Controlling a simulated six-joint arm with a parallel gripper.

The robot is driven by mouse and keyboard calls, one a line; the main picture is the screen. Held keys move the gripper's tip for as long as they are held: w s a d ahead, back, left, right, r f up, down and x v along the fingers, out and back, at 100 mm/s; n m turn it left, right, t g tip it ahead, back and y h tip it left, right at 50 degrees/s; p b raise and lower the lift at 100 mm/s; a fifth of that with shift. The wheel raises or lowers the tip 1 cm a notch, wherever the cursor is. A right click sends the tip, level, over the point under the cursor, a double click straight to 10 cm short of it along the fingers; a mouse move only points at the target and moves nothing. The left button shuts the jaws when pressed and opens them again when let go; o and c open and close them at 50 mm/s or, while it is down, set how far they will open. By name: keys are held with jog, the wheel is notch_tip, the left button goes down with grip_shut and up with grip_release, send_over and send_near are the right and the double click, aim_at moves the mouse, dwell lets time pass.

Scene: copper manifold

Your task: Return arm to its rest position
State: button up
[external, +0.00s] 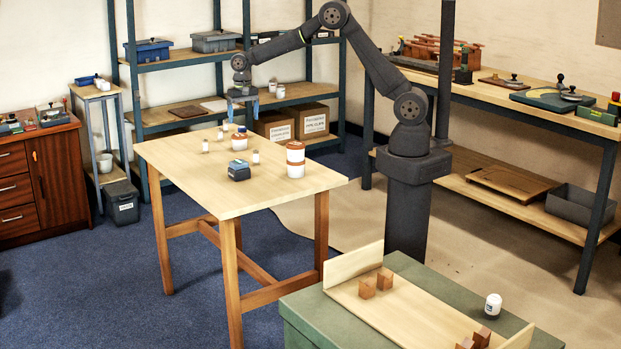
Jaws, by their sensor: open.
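My arm stands on a dark pedestal right of the wooden table (240,188). It bends up and over to the left, with its end hanging down. My gripper (242,112) is above the far part of the table. Its two bluish fingers are apart and nothing shows between them. The gripper is small in this view, so its exact height above the table is hard to tell.
The table holds a white jar with brown bands (295,160), a smaller bottle (239,142), a dark box (239,172) and several small vials. Shelves (180,63) stand behind the gripper. A green cabinet (300,325) with a wooden tray and copper blocks (385,280) is in front.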

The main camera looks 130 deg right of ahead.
jog(key=shift+w+d+f+m, duration=0.15)
jog(key=shift+w+d+f, duration=0.35)
jog(key=shift+d, duration=0.2)
jog(key=shift+w+d+f+m, duration=0.15)
jog(key=shift+w+d+f, duration=0.2)
jog(key=shift+w+d, duration=0.25)
